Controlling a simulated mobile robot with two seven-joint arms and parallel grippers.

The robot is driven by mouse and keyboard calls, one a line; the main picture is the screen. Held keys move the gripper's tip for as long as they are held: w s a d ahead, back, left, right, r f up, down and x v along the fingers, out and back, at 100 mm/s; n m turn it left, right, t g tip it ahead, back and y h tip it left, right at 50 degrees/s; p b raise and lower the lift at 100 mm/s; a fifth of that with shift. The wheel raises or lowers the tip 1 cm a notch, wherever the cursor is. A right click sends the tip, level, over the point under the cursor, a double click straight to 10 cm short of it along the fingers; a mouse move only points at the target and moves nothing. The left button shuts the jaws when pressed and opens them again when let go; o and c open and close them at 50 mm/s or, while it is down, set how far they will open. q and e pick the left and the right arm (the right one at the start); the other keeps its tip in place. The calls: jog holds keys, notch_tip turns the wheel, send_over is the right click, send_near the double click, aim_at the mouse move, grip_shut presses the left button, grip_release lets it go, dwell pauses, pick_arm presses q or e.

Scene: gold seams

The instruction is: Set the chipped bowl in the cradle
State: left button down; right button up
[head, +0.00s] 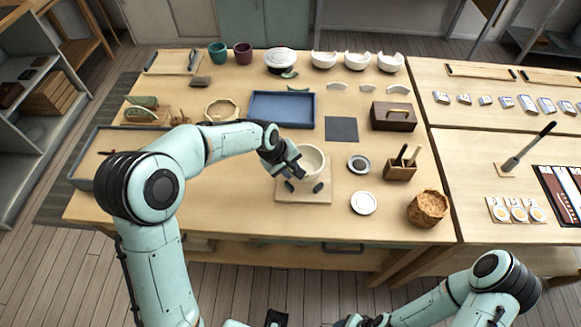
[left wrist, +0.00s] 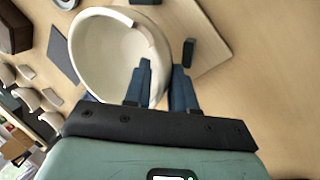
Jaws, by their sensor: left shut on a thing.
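The cream bowl (head: 313,158) is at the near middle of the table, over the back of the cradle, a pale wooden board (head: 318,198) with dark pads. My left gripper (head: 296,172) is shut on the bowl's near-left rim. In the left wrist view, the fingers (left wrist: 163,68) straddle the wall of the bowl (left wrist: 88,48), and its rim has a pale broken-looking stretch near them. A dark pad (left wrist: 190,52) stands beside the bowl on the board (left wrist: 213,38). Whether the bowl touches the cradle cannot be told. My right arm is low at right; its gripper is out of frame.
A blue tray (head: 252,122) and dark mat (head: 342,129) lie behind the bowl. Right of it are a round dish (head: 358,163), a white lid-like disc (head: 363,203), a tool holder (head: 399,171) and a brown basket (head: 427,208).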

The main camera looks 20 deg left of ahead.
pick_arm(q)
jog(key=shift+f+b, duration=0.7)
jog(key=shift+f, duration=0.4)
pick_arm(e)
jog(key=shift+s+f, duration=0.45)
jog(key=shift+f, duration=0.35)
dwell(1.5)
